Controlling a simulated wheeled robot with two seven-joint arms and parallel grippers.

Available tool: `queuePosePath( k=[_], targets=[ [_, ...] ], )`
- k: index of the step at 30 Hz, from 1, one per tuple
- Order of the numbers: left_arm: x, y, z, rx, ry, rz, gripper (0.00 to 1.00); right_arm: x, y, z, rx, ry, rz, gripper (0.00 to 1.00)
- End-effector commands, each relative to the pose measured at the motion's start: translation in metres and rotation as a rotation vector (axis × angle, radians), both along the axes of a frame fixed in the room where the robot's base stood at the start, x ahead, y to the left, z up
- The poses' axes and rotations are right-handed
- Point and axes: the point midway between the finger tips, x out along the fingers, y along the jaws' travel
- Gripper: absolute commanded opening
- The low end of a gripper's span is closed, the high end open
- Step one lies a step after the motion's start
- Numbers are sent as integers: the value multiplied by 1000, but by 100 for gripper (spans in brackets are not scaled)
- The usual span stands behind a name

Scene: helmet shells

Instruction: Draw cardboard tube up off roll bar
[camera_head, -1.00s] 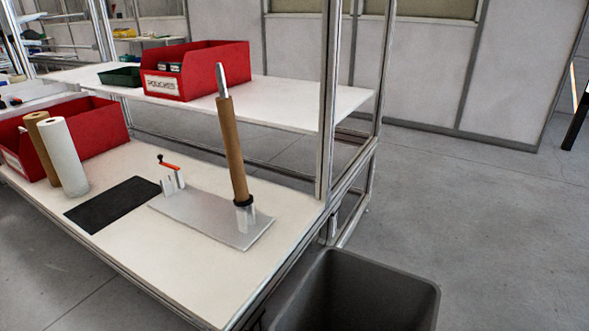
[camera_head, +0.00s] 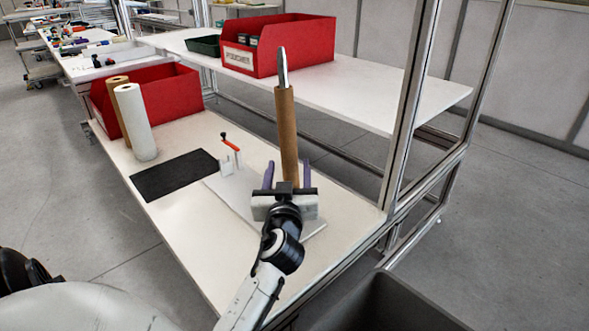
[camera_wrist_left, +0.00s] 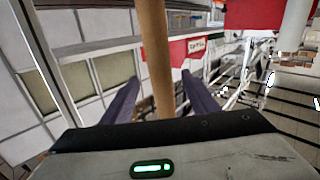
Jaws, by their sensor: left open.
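The brown cardboard tube (camera_head: 287,130) stands upright on the metal roll bar (camera_head: 282,66), whose bare tip sticks out above it. The bar rises from a flat metal base plate (camera_head: 228,188) on the white table; the lower end of the tube is hidden behind my gripper. My left gripper (camera_head: 288,172) is open, with its purple fingers one on each side of the tube near its lower part. In the left wrist view the tube (camera_wrist_left: 154,60) passes between the two spread fingers (camera_wrist_left: 158,95), with gaps showing beside it. My right gripper is not in view.
A black mat (camera_head: 173,174), a white roll (camera_head: 135,122), a brown roll (camera_head: 117,90) and a red bin (camera_head: 180,103) lie further left. A shelf with a red bin (camera_head: 310,45) is behind; a frame post (camera_head: 408,110) stands right.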

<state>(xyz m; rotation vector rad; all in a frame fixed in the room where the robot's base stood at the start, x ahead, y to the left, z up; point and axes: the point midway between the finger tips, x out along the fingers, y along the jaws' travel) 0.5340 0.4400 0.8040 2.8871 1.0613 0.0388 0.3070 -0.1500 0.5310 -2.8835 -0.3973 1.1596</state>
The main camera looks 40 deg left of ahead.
Motion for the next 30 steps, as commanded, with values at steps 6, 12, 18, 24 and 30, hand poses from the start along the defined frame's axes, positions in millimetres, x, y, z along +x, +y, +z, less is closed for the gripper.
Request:
queuePosePath(
  k=[6, 12, 18, 24, 30],
  targets=[
    [26, 23, 2, 5, 0, 0, 54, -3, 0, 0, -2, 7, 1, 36],
    [53, 45, 0, 3, 1, -1, 54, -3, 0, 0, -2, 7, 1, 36],
    [69, 58, 0, 2, 3, -3, 54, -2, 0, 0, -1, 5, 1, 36],
    [73, 62, -1, 0, 2, -3, 54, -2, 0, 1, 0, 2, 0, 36],
    [73, 62, -1, 0, 2, -2, 51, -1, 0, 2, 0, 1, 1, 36]
  ],
)
